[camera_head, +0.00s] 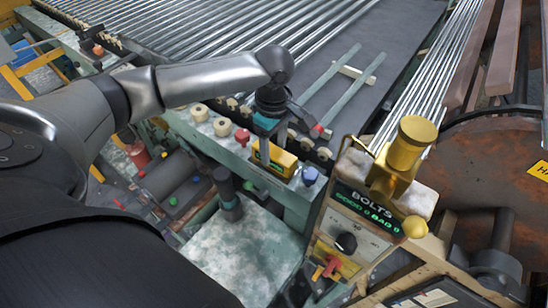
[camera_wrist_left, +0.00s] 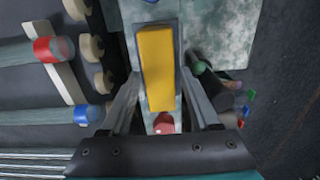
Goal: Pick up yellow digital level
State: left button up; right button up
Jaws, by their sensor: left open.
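The yellow digital level (camera_head: 276,158) lies on the narrow green-grey ledge of the machine, between a red knob and a blue knob. In the left wrist view the level (camera_wrist_left: 157,62) is a yellow bar with a dark edge, running lengthwise up the picture. My left gripper (camera_head: 265,135) is right above the level and partly hides it in the head view. In the left wrist view my left gripper (camera_wrist_left: 160,90) is open, with one finger on each side of the level. I cannot tell how far the fingertips are above the ledge. My right gripper is not in view.
A red knob (camera_head: 242,136) and a blue knob (camera_head: 310,175) flank the level. A box labelled BOLTS (camera_head: 372,210) with a yellow fixture (camera_head: 404,150) stands to the right.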

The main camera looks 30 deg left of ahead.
pick_arm(q)
notch_tip(320, 180, down, 3)
jog(key=shift+r, duration=0.15)
grip_shut()
dwell(0.4)
jog(key=shift+w+r, duration=0.1)
